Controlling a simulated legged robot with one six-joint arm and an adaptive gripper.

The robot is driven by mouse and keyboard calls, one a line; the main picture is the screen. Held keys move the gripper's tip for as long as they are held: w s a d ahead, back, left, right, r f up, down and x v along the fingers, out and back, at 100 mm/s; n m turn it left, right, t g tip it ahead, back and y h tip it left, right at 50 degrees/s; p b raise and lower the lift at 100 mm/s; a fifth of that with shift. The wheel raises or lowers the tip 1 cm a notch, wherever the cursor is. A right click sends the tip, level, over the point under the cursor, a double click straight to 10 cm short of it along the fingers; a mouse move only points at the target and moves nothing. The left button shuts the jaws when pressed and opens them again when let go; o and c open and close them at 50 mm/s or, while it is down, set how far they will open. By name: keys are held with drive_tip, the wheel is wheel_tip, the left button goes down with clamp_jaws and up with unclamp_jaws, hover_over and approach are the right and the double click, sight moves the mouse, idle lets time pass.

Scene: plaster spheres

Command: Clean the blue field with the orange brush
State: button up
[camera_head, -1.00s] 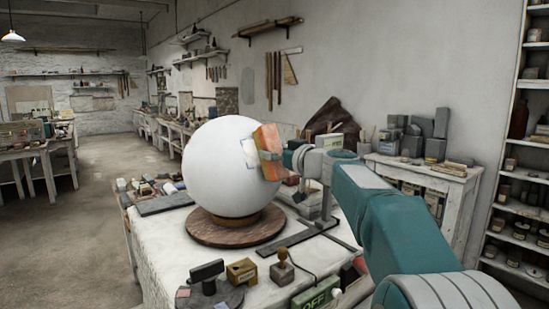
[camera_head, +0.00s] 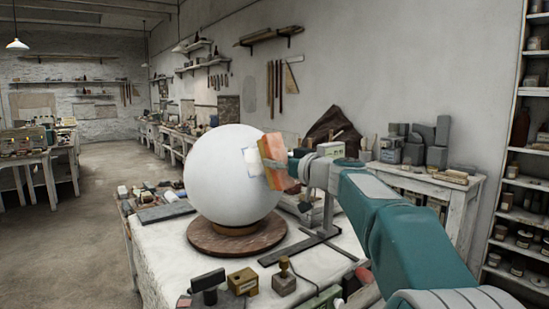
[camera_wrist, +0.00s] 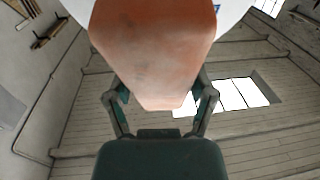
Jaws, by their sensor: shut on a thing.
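A large white plaster sphere (camera_head: 225,180) stands on a round brown wooden base (camera_head: 218,243) on the table. A small field outlined in blue (camera_head: 252,164) shows on its right side, with a whiter patch inside. My gripper (camera_head: 289,167) is shut on the orange brush (camera_head: 272,149), just right of that field. The brush is tilted and covers the sphere's right edge; I cannot tell whether it touches the surface. In the wrist view the brush's orange body (camera_wrist: 150,50) sits between both fingers of my gripper (camera_wrist: 160,102), with the white sphere (camera_wrist: 78,8) partly hidden behind it.
A dark metal stand (camera_head: 312,240) is right of the base. Small stamps and blocks (camera_head: 243,281) lie along the table's front. Tools and bottles (camera_head: 150,195) lie at the left. A side table with grey blocks (camera_head: 415,145) stands behind my arm.

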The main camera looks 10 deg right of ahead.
drive_tip(key=shift+s+d+r, duration=0.25)
drive_tip(key=shift+s+d, duration=0.05)
drive_tip(key=shift+s, duration=0.25)
drive_tip(key=shift+s+d+r, duration=0.25)
drive_tip(key=shift+s, duration=0.25)
drive_tip(key=shift+s+d+r, duration=0.25)
drive_tip(key=shift+s+d, duration=0.05)
drive_tip(key=shift+s, duration=0.25)
drive_tip(key=shift+s+d+r, duration=0.25)
drive_tip(key=shift+s+d, duration=0.05)
drive_tip(key=shift+s, duration=0.3)
drive_tip(key=shift+s+d+r, duration=0.25)
drive_tip(key=shift+s+d, duration=0.05)
drive_tip(key=shift+s, duration=0.25)
